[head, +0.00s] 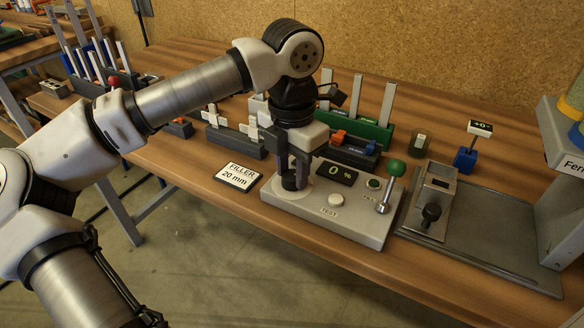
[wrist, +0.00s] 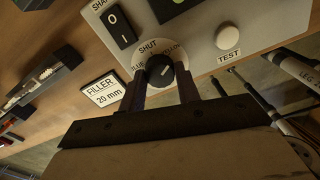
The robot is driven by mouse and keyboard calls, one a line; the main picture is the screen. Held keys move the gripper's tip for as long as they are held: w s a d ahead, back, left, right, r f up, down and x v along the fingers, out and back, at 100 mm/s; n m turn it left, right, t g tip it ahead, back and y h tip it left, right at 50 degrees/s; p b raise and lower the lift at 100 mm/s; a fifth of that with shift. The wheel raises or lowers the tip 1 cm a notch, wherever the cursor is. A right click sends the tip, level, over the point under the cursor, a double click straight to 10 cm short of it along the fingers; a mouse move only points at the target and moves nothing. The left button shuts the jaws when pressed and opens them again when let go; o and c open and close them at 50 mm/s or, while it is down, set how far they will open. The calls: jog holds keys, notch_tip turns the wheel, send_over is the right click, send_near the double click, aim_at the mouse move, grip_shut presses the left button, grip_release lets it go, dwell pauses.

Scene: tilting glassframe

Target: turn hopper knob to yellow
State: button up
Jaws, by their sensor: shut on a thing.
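The hopper knob (head: 290,183) is a black round knob at the left end of a light grey control box (head: 350,222). In the wrist view the knob (wrist: 160,72) sits on a white round dial marked SHUT at the top, BLUE at the left and YELLOW at the right. A short white mark shows on the knob, but I cannot tell for sure which label it points to. My gripper (head: 291,172) reaches down over the knob and is shut on it. In the wrist view its two dark fingers (wrist: 161,82) stand on either side of the knob.
A FILLER 20 mm card (head: 239,176) lies left of the box. A grey fixture (head: 433,200) stands to the right. Racks stand behind.

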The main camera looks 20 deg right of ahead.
aim_at(292, 175)
jog(key=o, duration=1)
jog(key=shift+c, duration=0.2)
notch_tip(292, 175, up, 14)
jog(key=shift+f, duration=0.1)
